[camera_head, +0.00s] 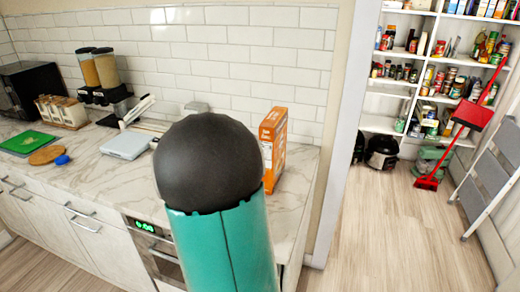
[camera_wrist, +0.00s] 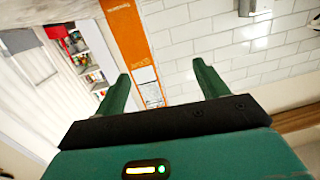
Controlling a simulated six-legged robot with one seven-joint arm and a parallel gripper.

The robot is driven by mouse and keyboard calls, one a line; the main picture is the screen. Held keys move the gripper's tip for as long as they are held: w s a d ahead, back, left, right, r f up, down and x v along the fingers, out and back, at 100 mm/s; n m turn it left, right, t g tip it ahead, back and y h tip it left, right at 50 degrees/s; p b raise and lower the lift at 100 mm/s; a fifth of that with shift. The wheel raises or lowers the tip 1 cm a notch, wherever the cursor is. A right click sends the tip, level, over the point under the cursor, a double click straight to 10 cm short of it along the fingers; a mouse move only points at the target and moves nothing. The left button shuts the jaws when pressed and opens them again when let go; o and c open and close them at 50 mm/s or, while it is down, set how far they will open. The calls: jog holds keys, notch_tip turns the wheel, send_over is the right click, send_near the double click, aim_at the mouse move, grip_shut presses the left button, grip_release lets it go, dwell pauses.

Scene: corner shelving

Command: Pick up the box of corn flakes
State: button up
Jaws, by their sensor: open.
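The orange corn flakes box (camera_head: 276,135) stands upright on the marble counter near its right end. In the head view, my green and black arm hides part of its left side. The box also shows in the wrist view (camera_wrist: 127,35), which looks turned over. My gripper (camera_wrist: 160,70) is open, with its two green fingers apart and nothing held. The box shows ahead of the fingers, toward the left finger, with its end seen in the left part of the gap. I cannot tell how far away it is. My gripper is hidden in the head view.
The counter (camera_head: 95,165) runs along a white tiled wall. A scale (camera_head: 126,144), cereal dispensers (camera_head: 105,70), a green board (camera_head: 27,142) and a coffee machine (camera_head: 28,88) are at left. A pantry with full shelves (camera_head: 440,60), a red broom (camera_head: 470,115) and a stepladder (camera_head: 497,170) are at right. The floor (camera_head: 390,235) there is clear.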

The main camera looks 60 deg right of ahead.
jog(key=s+d+g+h, duration=0.1)
jog(key=d, duration=1.4)
jog(key=shift+f+m+g, duration=0.2)
jog(key=shift+m+g, duration=0.1)
jog(key=c, duration=1)
jog(key=shift+c, duration=1.2)
jog(key=shift+r, duration=0.15)
